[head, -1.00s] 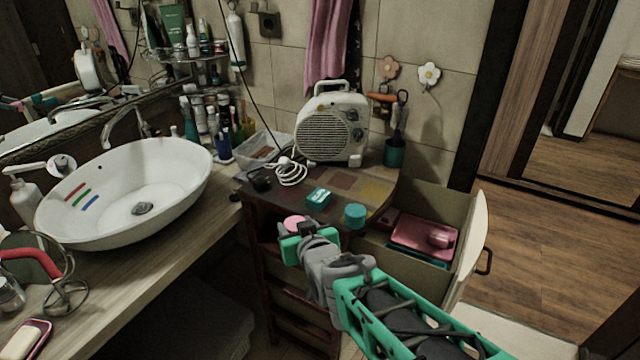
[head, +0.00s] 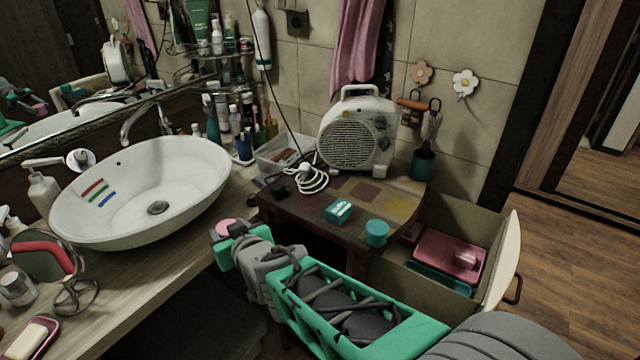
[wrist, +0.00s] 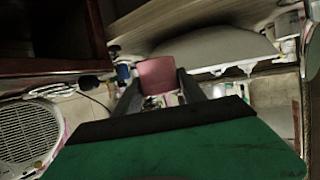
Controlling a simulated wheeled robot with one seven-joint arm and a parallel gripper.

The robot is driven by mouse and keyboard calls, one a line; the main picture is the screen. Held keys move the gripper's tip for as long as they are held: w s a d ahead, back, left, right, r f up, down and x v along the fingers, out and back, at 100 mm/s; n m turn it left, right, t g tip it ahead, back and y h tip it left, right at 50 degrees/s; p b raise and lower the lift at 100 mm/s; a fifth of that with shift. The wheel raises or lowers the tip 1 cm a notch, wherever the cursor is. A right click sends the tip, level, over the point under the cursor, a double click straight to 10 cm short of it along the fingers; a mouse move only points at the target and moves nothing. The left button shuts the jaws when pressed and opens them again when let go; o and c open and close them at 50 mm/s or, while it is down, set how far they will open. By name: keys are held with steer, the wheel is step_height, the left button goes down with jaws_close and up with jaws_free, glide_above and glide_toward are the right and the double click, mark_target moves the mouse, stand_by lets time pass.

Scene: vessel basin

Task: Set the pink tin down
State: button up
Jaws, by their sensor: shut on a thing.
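The pink tin (wrist: 157,75) is held between the two dark fingers of my gripper (wrist: 160,92) in the wrist view. In the head view the pink top of the tin (head: 228,227) shows at the end of my green and grey gripper (head: 222,240). The gripper is shut on it. Tin and gripper are near the edge of the wooden counter (head: 150,262), between the white basin (head: 140,190) and the small cabinet (head: 300,205). I cannot tell how high the tin is above the counter.
On the cabinet stand a fan heater (head: 352,140), a teal box (head: 339,211) and a teal round tin (head: 376,233). An open drawer (head: 440,235) is at right. A round mirror (head: 45,255) and soap dish (head: 35,335) are at left. The counter before the basin has bare room.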

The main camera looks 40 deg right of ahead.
steer(key=s+d+r+h, duration=0.1)
steer(key=s+d+r, duration=0.1)
steer(key=d, duration=0.6)
steer(key=s+d+r+m+h, duration=0.1)
steer(key=s+d+r, duration=0.1)
steer(key=d, duration=0.7)
steer(key=s+d+r+m, duration=0.1)
steer(key=d+r, duration=0.3)
steer(key=d, duration=0.4)
steer(key=shift+s+d+h+b, duration=0.2)
steer(key=shift+s+h+b, duration=0.2)
steer(key=shift+s, duration=0.1)
steer(key=s+d+r, duration=0.3)
steer(key=s+d, duration=0.4)
steer(key=p, duration=0.3)
glide_above(368, 189)
steer(key=shift+m+g, duration=0.3)
steer(key=f, duration=0.9)
steer(key=shift+s+a, duration=0.2)
steer(key=shift+a, duration=0.05)
step_height(368, 189, down, 3)
steer(key=shift+w+d+f+p, duration=0.15)
steer(key=shift+p, duration=0.4)
steer(key=shift+f+b, duration=0.3)
steer(key=shift+b, duration=0.05)
steer(key=o, duration=1.3)
steer(key=shift+r, duration=0.1)
